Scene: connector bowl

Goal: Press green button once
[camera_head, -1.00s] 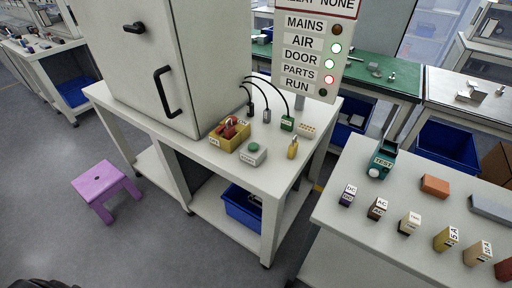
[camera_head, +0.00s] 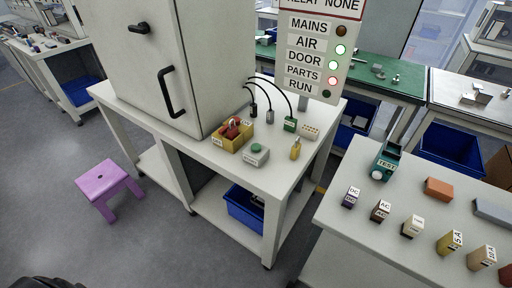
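The green button (camera_head: 256,148) sits on top of a small light grey box (camera_head: 256,159). The box stands near the front edge of the white table (camera_head: 230,172), just right of a yellow bin (camera_head: 222,146) with red and dark parts in it. Nothing touches the button. Neither of my grippers can be made out in the head view. A dark shape at the bottom left corner is too cut off to identify.
A tall grey cabinet (camera_head: 200,60) with a black handle stands behind the button box. A status board (camera_head: 311,45) rises behind the table. A yellow padlock-like item (camera_head: 295,150) stands to the right. A purple stool (camera_head: 103,182) is on the floor at left. A second table (camera_head: 340,222) holds labelled blocks.

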